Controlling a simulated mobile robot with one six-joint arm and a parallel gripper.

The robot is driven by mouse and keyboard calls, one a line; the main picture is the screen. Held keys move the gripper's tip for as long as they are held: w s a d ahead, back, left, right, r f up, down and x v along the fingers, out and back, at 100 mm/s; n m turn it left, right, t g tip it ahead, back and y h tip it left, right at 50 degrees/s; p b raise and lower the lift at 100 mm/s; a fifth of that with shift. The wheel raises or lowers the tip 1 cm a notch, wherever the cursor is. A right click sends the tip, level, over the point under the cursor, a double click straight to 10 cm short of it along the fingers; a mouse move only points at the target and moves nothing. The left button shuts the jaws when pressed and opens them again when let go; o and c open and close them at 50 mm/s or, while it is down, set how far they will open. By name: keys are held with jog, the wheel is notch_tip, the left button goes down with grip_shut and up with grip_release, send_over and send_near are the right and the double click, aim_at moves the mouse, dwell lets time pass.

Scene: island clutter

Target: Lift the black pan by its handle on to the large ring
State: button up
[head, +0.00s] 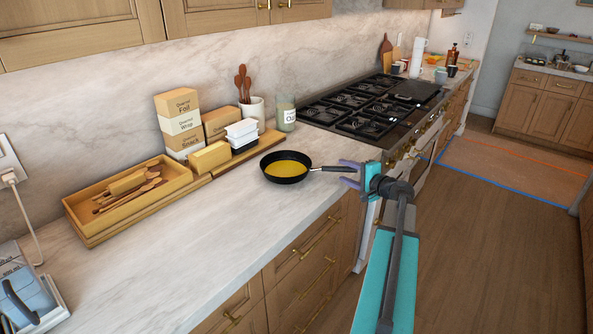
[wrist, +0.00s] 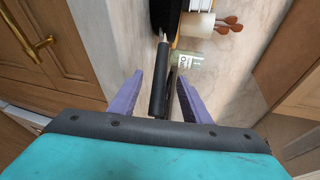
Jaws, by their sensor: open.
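The black pan (head: 286,175) sits upright on the marble counter, with yellow contents inside. Its dark handle (head: 330,168) points right, towards the counter's front edge and my gripper. My gripper (head: 346,172) is open at the handle's end. In the wrist view the handle (wrist: 159,85) lies between the two purple fingers (wrist: 158,76), with gaps on both sides; only part of the pan (wrist: 163,14) shows at the top. The black gas hob (head: 372,108) lies beyond the pan, with several rings under dark grates. I cannot tell which ring is the large one.
A glass jar (head: 286,113) and a utensil pot (head: 254,110) stand behind the pan. A butter dish (head: 241,134), boxes (head: 179,122) and a wooden tray (head: 128,198) line the wall side.

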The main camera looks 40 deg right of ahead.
jog(key=shift+p+x, duration=0.4)
jog(key=shift+x, duration=1.15)
jog(key=shift+r, duration=0.1)
grip_shut()
